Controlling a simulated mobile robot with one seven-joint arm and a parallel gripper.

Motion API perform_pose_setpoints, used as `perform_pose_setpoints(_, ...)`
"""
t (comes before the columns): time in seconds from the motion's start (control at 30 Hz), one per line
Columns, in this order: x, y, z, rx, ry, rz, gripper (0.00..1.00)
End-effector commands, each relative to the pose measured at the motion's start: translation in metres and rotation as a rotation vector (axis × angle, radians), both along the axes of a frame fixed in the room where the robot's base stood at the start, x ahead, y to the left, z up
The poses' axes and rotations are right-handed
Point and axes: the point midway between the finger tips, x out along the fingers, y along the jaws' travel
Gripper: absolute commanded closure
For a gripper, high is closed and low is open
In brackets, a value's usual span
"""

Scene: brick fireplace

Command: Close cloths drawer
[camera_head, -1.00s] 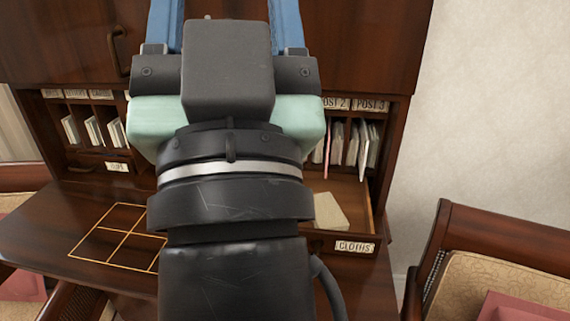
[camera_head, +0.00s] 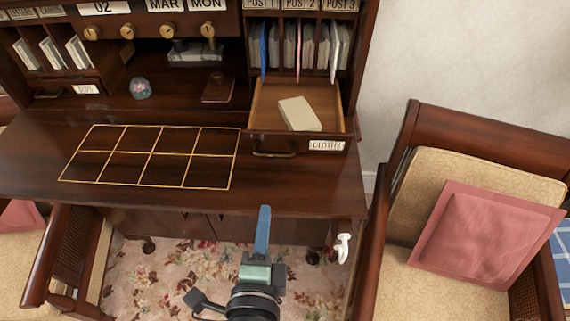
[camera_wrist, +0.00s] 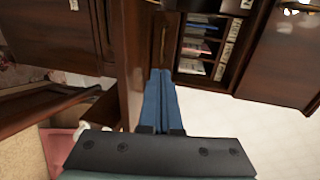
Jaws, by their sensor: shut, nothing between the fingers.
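The cloths drawer (camera_head: 326,133) is pulled open at the right of the desk in the head view. It has a wooden front with a "CLOTHS" label (camera_head: 327,145) and a dark handle (camera_head: 273,153). A pale cream block (camera_head: 299,114) lies inside it. My gripper (camera_head: 264,213) has blue fingers, shut and empty. It is in front of the desk's front edge, below the drawer in the picture and apart from its handle.
The wooden desk top (camera_head: 40,160) has a gold grid (camera_head: 150,155) left of the drawer. Letter slots (camera_head: 300,45) stand behind the drawer. An armchair (camera_head: 400,210) with a pink cushion (camera_head: 487,232) is at right. A white hook-like object (camera_head: 343,247) hangs at the desk's front right.

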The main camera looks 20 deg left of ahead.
Motion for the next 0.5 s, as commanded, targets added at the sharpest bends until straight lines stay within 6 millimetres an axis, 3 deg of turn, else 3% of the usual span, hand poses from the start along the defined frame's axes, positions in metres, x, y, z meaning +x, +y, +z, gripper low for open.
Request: perform_pose_setpoints(0.5, 0.078, 0.021, -0.012, -0.006, -0.007, -0.001, 1.00)
